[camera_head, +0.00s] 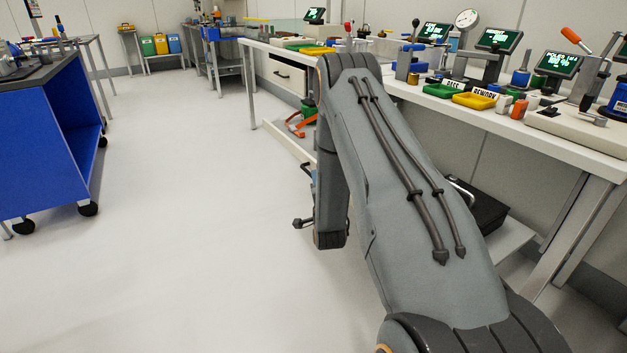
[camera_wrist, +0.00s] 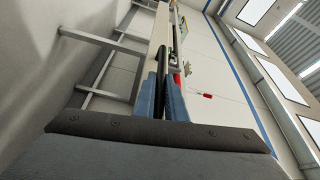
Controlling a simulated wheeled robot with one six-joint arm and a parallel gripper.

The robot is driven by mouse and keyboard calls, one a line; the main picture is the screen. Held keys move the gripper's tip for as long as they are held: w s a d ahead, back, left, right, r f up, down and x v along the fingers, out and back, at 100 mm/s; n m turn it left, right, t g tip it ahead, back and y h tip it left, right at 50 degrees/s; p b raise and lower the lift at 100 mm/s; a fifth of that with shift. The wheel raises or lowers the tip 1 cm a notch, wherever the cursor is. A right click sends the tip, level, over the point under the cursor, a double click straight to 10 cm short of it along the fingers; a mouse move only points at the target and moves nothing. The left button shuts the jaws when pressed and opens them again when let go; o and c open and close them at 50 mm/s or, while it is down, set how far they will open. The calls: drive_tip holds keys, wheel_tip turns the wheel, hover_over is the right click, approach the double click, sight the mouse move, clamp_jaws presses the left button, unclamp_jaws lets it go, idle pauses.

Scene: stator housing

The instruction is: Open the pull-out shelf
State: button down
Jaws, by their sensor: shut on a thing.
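The pull-out shelf (camera_head: 287,143) is a low, pale board under the long bench, with its front edge showing left of my arm. Orange and green items lie on it. My arm hides its near part. In the wrist view, the two blue fingers of my gripper (camera_wrist: 164,100) are closed on a dark handle bar (camera_wrist: 163,62) that runs away between them. In the head view my gripper is mostly hidden by my arm. I cannot tell how far out the shelf stands.
The long bench (camera_head: 560,140) carries displays, gauges, and green and yellow trays. A white drawer (camera_head: 289,75) with a dark handle is under its far part. A blue wheeled cart (camera_head: 50,140) stands at left. The pale floor (camera_head: 180,220) between is clear.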

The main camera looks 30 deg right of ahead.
drive_tip(key=shift+s+f, duration=0.15)
drive_tip(key=c, duration=1.8)
unclamp_jaws()
drive_tip(key=shift+d, duration=0.1)
drive_tip(key=shift+p+v, duration=0.45)
drive_tip(key=shift+v, duration=3.45)
